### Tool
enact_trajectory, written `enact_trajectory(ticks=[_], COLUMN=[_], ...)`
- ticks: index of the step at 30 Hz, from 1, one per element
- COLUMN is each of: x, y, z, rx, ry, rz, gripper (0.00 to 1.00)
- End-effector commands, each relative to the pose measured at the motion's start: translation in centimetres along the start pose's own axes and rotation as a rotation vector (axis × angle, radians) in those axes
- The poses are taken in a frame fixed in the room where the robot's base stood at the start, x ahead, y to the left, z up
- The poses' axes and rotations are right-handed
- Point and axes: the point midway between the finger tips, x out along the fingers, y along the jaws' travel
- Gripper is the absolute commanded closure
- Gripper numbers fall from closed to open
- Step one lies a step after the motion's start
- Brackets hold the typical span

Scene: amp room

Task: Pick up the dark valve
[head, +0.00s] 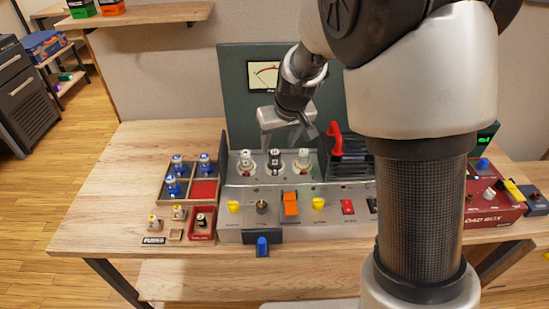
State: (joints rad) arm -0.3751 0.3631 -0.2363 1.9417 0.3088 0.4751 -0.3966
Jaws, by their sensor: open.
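Three valves stand upright in a row on the grey amp chassis (290,205). The middle one, the dark valve (274,161), looks darker than the pale left valve (245,161) and pale right valve (303,159). My gripper (286,132) is open and empty. It hangs just above and behind the row, around the middle valve, with its fingers spread apart. I cannot tell the exact gap between the fingers and the valve tops.
A wooden tray (165,184) at left holds several blue-topped valves. A red box (211,236) holds a small dark-topped item. A black caged part (347,160) with a red handle (335,138) stands right of the valves. A green panel with a meter (264,77) rises behind.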

Motion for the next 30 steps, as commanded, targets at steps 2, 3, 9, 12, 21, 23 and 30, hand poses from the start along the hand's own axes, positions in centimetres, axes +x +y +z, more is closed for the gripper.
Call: enact_trajectory(ticks=[2,3,9,12,21,23,30], x=[1.4,1.9,3.0,4.5,7.8,7.8,7.8], y=[0.0,0.0,0.0,0.0,0.0,0.0,0.0], z=[0.1,0.1,0.0,0.1,0.0,0.0,0.0], rx=[0.001,0.000,0.000,0.000,0.000,0.000,0.000], ry=[-0.002,-0.001,0.001,-0.002,0.000,0.000,0.001], rz=[0.000,0.000,0.000,0.000,0.000,0.000,0.000], gripper=[0.50,0.50,0.50,0.50,0.50,0.50,0.63])
